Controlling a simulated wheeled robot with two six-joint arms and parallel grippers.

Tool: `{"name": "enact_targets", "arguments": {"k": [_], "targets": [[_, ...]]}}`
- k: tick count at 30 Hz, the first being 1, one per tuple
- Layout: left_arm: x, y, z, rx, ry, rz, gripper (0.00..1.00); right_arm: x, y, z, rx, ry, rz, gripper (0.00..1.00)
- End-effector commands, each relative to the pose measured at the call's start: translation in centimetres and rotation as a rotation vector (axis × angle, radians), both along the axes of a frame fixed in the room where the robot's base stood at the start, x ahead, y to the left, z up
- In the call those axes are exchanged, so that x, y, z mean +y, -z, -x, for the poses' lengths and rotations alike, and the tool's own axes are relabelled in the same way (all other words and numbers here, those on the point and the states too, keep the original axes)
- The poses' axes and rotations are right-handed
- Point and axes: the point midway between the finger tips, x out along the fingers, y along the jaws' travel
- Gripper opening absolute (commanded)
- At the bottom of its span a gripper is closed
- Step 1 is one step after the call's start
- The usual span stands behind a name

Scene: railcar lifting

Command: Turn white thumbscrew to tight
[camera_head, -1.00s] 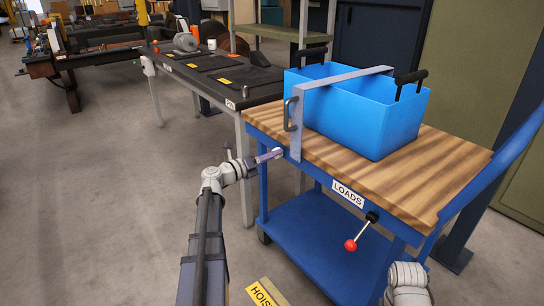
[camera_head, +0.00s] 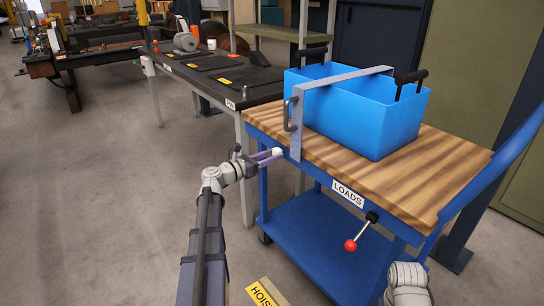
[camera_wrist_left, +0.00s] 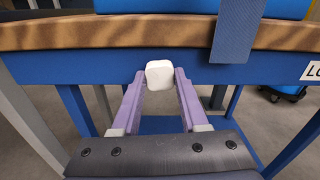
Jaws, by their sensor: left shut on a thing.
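The white thumbscrew (camera_wrist_left: 160,74) is a small rounded white block at the edge of the blue cart frame, just below the wooden top. My left gripper (camera_wrist_left: 160,82) has one finger on each side of it and is shut on it. In the head view the thumbscrew (camera_head: 277,151) shows as a small white spot between the fingertips of my left gripper (camera_head: 273,155), beside the grey strap's lower end. My right gripper is out of view; only part of my right arm shows at the lower right.
The blue cart (camera_head: 310,232) has a wooden top (camera_head: 440,165) and a LOADS label. A blue bin (camera_head: 375,120) stands on it under a grey strap (camera_head: 297,125). A red-knobbed lever (camera_head: 350,245) juts from the front. A dark workbench (camera_head: 215,75) stands behind left. The floor at left is clear.

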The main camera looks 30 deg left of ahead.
Motion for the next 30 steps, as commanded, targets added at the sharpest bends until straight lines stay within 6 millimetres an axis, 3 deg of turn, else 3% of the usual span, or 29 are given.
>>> {"name": "enact_targets", "arguments": {"k": [30], "targets": [[0.04, 0.00, 0.02, -0.368, 0.000, -0.892, 0.00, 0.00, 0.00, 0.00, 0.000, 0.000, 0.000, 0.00]]}}
